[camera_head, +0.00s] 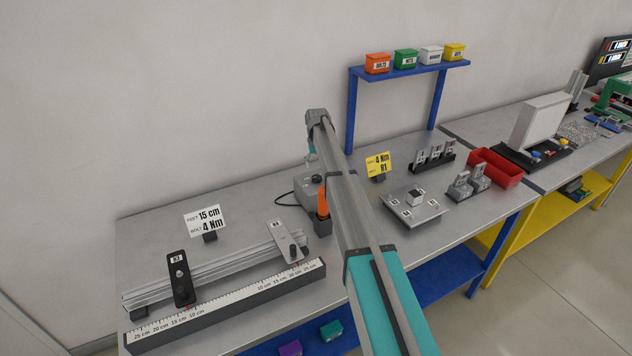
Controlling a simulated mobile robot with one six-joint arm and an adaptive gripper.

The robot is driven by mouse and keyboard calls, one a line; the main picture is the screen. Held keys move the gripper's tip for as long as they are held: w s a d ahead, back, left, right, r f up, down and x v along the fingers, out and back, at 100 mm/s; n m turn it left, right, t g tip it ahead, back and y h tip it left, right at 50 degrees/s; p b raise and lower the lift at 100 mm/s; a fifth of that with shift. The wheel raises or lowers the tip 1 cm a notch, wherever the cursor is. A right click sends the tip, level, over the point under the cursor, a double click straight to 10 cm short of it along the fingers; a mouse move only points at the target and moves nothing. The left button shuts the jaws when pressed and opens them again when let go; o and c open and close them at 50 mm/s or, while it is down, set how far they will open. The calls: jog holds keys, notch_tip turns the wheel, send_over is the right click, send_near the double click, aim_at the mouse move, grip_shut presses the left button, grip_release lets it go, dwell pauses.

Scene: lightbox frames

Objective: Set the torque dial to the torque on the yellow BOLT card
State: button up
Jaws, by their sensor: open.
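The yellow card (377,164) stands on a dark base on the bench, right of my arm, and reads 4 Nm and R1; its smaller print is hard to read. A grey box (310,193) with a cable sits left of my arm and appears to be the torque unit. A small dark round part on its top (317,180) looks like the dial; its setting is too small to read. An orange-handled tool (322,202) stands upright in a dark holder in front of the box.
A rail (210,272) with two clamps and a ruler fill the bench's left. A metal fixture plate (411,207), dark racks and a red bin (496,168) stand right. A blue shelf (408,72) holds several coloured boxes.

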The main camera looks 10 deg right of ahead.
aim_at(316, 176)
jog(key=shift+f+b, duration=2.75)
jog(key=shift+f, duration=0.25)
jog(key=shift+c, duration=0.2)
jog(key=c, duration=1.1)
jog(key=shift+a, duration=0.3)
jog(key=shift+d, duration=0.2)
